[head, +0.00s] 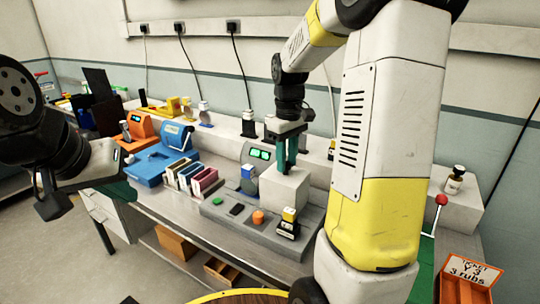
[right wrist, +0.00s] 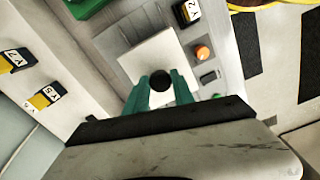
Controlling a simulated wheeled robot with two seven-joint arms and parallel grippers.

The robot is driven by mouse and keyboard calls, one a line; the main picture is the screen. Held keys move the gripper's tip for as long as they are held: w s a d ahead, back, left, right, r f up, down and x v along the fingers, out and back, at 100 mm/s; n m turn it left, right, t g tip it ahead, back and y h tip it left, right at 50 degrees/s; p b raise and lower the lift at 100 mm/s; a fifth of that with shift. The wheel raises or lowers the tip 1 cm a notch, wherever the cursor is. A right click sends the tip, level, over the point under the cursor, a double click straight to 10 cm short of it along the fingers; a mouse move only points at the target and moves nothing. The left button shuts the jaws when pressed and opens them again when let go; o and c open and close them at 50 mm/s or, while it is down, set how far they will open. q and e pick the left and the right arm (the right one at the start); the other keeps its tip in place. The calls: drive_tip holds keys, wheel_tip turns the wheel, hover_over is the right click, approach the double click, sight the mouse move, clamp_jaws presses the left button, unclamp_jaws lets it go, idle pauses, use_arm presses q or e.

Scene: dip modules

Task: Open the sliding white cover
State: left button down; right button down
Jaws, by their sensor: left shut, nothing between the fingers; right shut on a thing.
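The white cover (head: 288,188) is a square block on the grey console in the middle of the table. In the right wrist view the white cover (right wrist: 140,52) has a round black knob (right wrist: 160,80). My right gripper (head: 289,166) points down over the cover. In the right wrist view its green fingers are shut on the black knob. What lies under the cover is hidden. My left gripper (head: 125,160) is at the left, away from the cover, near the table's left edge. It is shut and empty, and its fingertips are hard to make out.
A blue machine (head: 150,166) and a row of coloured cases (head: 195,177) stand to the left. A red-knobbed lever (head: 441,200) stands at right.

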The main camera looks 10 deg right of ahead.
drive_tip(key=c, duration=1.1)
unclamp_jaws()
drive_tip(key=shift+o, duration=0.2)
wheel_tip(320, 180, up, 7)
drive_tip(key=shift+w+r, duration=0.1)
drive_tip(key=shift+r, duration=0.35)
drive_tip(key=shift+s+a+r, duration=0.1)
drive_tip(key=shift+s+r, duration=0.1)
drive_tip(key=shift+s, duration=0.1)
drive_tip(key=s+a+m+t+y, duration=0.1)
drive_tip(key=s+a+m+t, duration=0.1)
drive_tip(key=s, duration=0.7)
drive_tip(key=s+a+m+t+y, duration=0.1)
drive_tip(key=s+a+m+t, duration=0.2)
drive_tip(key=s, duration=0.5)
drive_tip(key=shift+s+a+r+t, duration=0.25)
drive_tip(key=shift+s+a+t, duration=0.25)
drive_tip(key=shift+a, duration=0.45)
